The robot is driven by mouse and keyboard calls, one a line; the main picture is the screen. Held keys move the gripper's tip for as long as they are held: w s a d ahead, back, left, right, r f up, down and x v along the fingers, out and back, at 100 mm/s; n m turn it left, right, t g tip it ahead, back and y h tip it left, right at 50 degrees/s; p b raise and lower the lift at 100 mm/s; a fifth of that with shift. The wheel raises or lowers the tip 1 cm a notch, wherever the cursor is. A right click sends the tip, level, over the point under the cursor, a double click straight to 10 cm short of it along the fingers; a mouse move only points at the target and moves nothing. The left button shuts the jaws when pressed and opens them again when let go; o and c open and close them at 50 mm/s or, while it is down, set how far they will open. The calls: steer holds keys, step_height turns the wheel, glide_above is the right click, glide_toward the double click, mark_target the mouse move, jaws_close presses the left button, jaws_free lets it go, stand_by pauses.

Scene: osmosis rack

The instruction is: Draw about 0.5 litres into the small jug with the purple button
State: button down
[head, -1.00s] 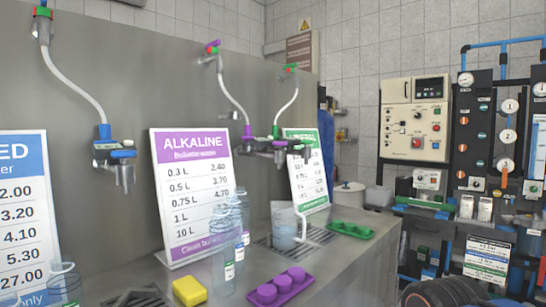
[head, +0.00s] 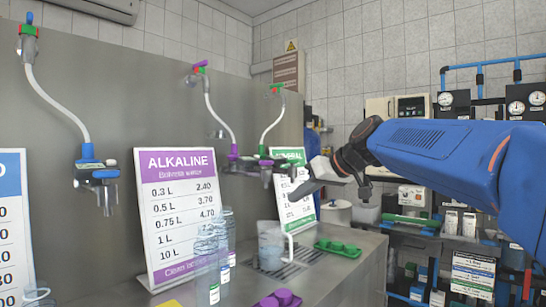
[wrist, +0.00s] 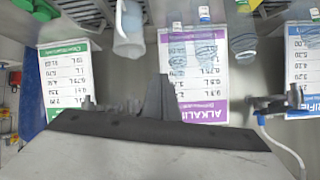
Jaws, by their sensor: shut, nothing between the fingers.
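The small jug (head: 271,247), translucent with a pale handle, stands upright on the drip grate below the taps. In the wrist view, which is upside down, the jug (wrist: 128,32) is at the top left of centre. I cannot tell its water level. My gripper (head: 297,192) is shut and empty, to the right of the taps and above the jug. In the wrist view the gripper (wrist: 160,98) partly covers the space before the signs.
Clear bottles (head: 214,260) stand left of the jug. A mineral sign (head: 300,210) is partly behind my gripper. A blue-marked tap (head: 97,175) is at the left.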

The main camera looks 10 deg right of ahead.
steer(key=w+d+r+n+t+y, duration=0.1)
steer(key=w+r, duration=0.5)
steer(key=r, duration=0.2)
steer(key=w+d+r+n+t+y, duration=0.1)
steer(key=w+d+r+n+y, duration=0.1)
steer(key=w+r, duration=0.5)
steer(key=shift+d+r+t, duration=0.25)
steer(key=shift+r+t, duration=0.15)
steer(key=shift+r, duration=0.3)
steer(key=shift+w, duration=0.1)
glide_above(271, 162)
step_height(271, 162, down, 3)
steer(key=shift+s+d+f, duration=0.15)
steer(key=shift+s+f, duration=0.05)
steer(key=shift+f, duration=0.65)
steer(key=shift+s+d+f, duration=0.15)
steer(key=shift+f, duration=0.7)
steer(key=shift+f, duration=1.2)
